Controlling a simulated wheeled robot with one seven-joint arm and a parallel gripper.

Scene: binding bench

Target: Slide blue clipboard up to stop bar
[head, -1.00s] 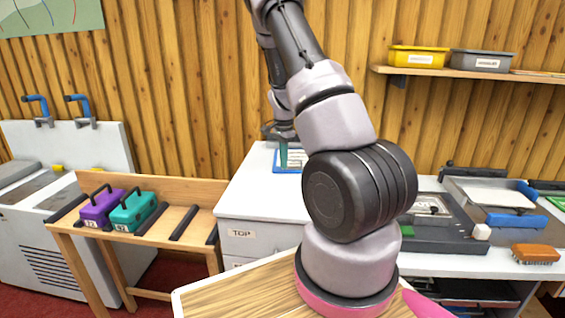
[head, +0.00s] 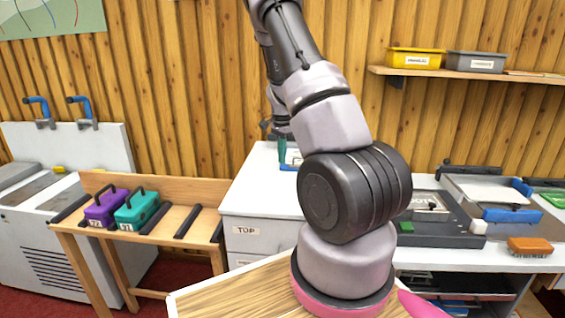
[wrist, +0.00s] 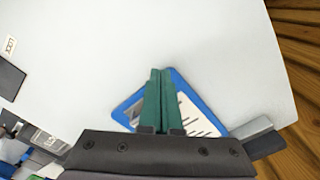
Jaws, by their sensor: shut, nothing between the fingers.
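The blue clipboard (wrist: 181,80) lies flat on the white cabinet top, with white lined paper on it. In the head view, only a small part of the clipboard (head: 288,168) shows beside my arm. My gripper (wrist: 160,72) has green fingers, pressed together and empty. The fingertips are over the clipboard near its far edge in the wrist view; I cannot tell whether they touch it. In the head view my gripper (head: 282,160) is low over the cabinet top. A grey bar (wrist: 252,127), probably the stop bar, is close to the clipboard's near right corner; contact is unclear.
A wooden bench (head: 165,222) at left holds a purple case (head: 105,208) and a teal case (head: 138,210). A counter with grey machines stands at right. A shelf with bins (head: 414,58) is above.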

